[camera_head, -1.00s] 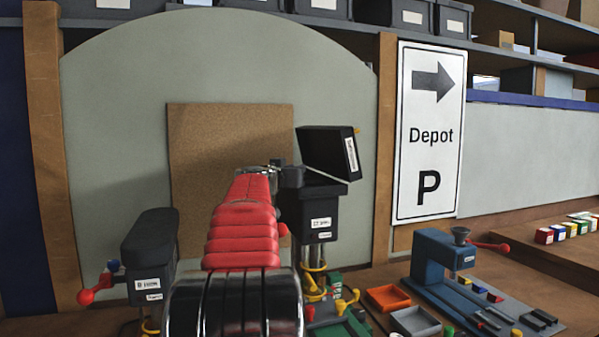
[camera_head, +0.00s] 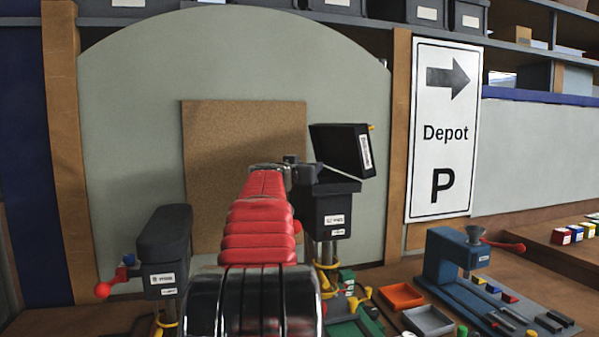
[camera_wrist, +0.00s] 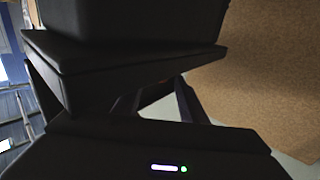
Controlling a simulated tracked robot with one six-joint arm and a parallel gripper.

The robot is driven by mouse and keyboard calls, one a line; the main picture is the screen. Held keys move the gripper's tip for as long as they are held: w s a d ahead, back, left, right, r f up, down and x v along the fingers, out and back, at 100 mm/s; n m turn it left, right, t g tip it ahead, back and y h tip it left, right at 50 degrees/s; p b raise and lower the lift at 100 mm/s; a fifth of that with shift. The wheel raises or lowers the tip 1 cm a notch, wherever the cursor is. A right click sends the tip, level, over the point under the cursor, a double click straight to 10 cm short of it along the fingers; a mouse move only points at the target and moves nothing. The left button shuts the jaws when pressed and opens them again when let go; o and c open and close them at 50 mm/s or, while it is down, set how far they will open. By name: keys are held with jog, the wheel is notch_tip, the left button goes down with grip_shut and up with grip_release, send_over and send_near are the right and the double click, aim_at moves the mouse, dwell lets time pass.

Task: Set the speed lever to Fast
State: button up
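Several levers are in the head view, and their label text is too small to read, so I cannot tell which is the speed lever. A dark grey machine (camera_head: 165,245) at the left has a red ball-ended lever (camera_head: 104,289). A black machine (camera_head: 330,205) with a raised lid (camera_head: 340,148) stands in the middle. My gripper (camera_head: 292,166) is at the end of my red arm, by this machine's upper left side. In the wrist view my gripper (camera_wrist: 158,95) shows dark fingers against a dark box shape (camera_wrist: 130,55). Their tips are hard to make out.
A blue machine (camera_head: 447,262) with a red-tipped lever (camera_head: 503,244) stands at the right. An orange tray (camera_head: 400,297) and a grey tray (camera_head: 428,320) lie before it. A cork board (camera_head: 235,140) and a Depot sign (camera_head: 443,130) stand behind.

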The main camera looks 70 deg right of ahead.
jog(key=a, duration=1.3)
jog(key=shift+w+a, duration=0.25)
jog(key=shift+w, duration=0.1)
jog(key=shift+w+d+f, duration=0.1)
jog(key=shift+w+f, duration=0.2)
jog(key=shift+c, duration=1.4)
jog(key=shift+w+d+f+n, duration=0.2)
jog(key=shift+w+n, duration=0.1)
jog(key=shift+w, duration=0.15)
jog(key=shift+c, duration=0.8)
jog(key=n, duration=0.1)
jog(key=w+n, duration=0.1)
jog(key=n, duration=0.1)
jog(key=n+t, duration=0.1)
jog(key=n, duration=0.1)
jog(key=shift+w+d+f, duration=0.1)
jog(key=shift+w+d, duration=0.25)
jog(key=shift+w, duration=0.05)
grip_shut()
jog(key=n, duration=0.4)
jog(key=w+n, duration=0.1)
jog(key=n, duration=0.8)
jog(key=shift+w+d+r+t, duration=0.25)
jog(key=shift+w+t, duration=0.05)
jog(key=shift+w, duration=0.1)
